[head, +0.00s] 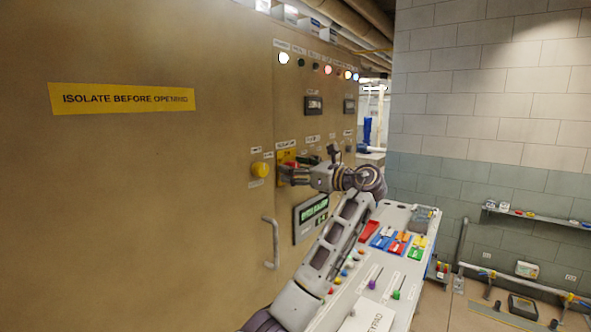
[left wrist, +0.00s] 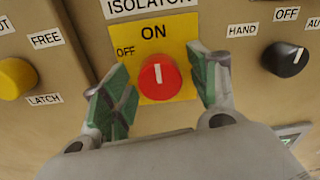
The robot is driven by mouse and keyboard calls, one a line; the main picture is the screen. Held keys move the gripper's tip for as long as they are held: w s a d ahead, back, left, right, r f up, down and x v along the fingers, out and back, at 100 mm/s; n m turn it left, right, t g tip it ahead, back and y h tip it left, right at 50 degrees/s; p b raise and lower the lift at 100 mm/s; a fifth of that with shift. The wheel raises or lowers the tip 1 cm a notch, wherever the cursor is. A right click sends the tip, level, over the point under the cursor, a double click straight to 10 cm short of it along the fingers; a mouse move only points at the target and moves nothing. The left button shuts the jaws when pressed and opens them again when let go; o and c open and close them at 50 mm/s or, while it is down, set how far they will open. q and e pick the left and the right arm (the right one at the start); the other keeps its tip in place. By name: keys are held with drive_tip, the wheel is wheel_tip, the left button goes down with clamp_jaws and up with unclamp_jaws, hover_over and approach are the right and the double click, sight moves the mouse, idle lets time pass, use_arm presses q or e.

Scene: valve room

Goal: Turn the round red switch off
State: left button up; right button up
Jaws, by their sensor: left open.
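The round red switch (left wrist: 160,77) sits on a yellow plate (left wrist: 180,32) under an ISOLATOR label in the left wrist view. Its white mark points up toward the word ON; OFF is printed to the upper left. My left gripper (left wrist: 158,88) is open, one green-padded finger on each side of the switch. Gaps show between the pads and the knob; I cannot tell how deep the fingers reach. In the head view my left gripper (head: 287,174) is at the yellow plate (head: 285,155) on the cabinet and mostly hides the switch. My right gripper is not in view.
A yellow knob (left wrist: 16,78) is left of the switch and a black selector (left wrist: 286,58) is to its right. A cabinet handle (head: 271,243) stands out below. A sloping console (head: 372,287) with coloured controls lies under my arm.

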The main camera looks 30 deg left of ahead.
use_arm(q)
drive_tip(key=c, duration=1)
